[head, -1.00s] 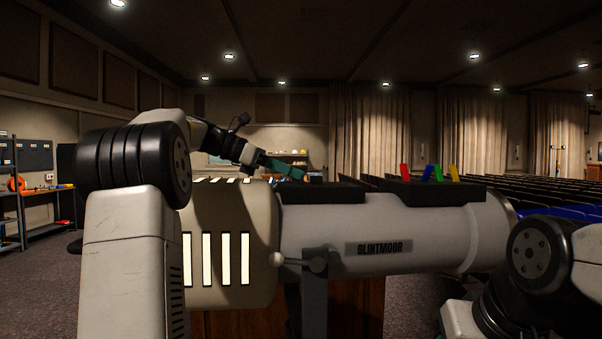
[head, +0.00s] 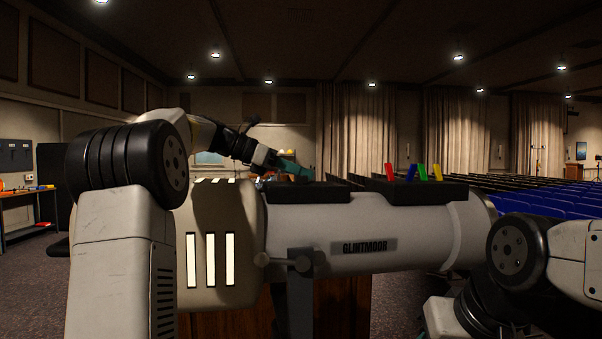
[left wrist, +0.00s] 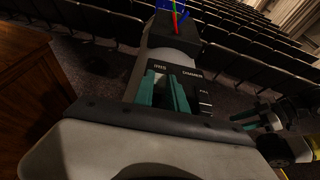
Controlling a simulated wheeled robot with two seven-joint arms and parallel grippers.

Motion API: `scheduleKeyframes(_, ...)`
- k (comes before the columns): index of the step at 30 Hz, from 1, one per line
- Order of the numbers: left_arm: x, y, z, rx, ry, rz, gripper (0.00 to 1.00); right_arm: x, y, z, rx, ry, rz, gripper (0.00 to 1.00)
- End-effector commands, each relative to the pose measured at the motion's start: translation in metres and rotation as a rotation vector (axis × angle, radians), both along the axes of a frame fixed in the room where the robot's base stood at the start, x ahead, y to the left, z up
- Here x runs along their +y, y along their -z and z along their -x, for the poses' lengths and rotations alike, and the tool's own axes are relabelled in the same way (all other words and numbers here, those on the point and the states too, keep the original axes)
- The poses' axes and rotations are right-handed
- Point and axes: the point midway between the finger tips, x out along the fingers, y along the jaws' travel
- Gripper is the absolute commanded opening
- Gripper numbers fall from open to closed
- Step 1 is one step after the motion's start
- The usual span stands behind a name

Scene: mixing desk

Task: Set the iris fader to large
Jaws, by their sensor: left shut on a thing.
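The spotlight (head: 400,226) is a long grey barrel marked GLINTMOOR with a black control box (head: 333,196) on top. In the left wrist view the box carries the labels IRIS and DIMMER. My left gripper (head: 297,170) is at the box; its teal fingers also show in the left wrist view (left wrist: 164,88), just below the IRIS label. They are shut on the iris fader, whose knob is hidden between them. My right gripper (left wrist: 245,120) shows only in the left wrist view, open, away from the faders.
Red, blue, green and yellow levers (head: 413,172) stand on a second black box farther along the barrel. A wooden stand (head: 343,306) is below the spotlight. Rows of seats (head: 540,190) lie beyond.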

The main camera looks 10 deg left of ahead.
Motion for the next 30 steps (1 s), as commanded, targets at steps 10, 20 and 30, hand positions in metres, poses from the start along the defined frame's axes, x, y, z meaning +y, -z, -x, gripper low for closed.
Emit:
scheduleKeyframes(10, 0.001, 0.0, 0.0, 0.0, -0.001, 0.0, 0.4, 0.0, 0.0, 0.0, 0.0, 0.0, 0.0, 0.36)
scheduleKeyframes(20, 0.015, -0.006, 0.004, -0.001, -0.004, 0.0, 0.4, 0.0, 0.0, 0.0, 0.0, 0.0, 0.0, 0.36)
scheduleKeyframes(30, 0.061, -0.026, 0.02, -0.001, -0.003, 0.0, 0.4, 0.0, 0.0, 0.0, 0.0, 0.0, 0.0, 0.36)
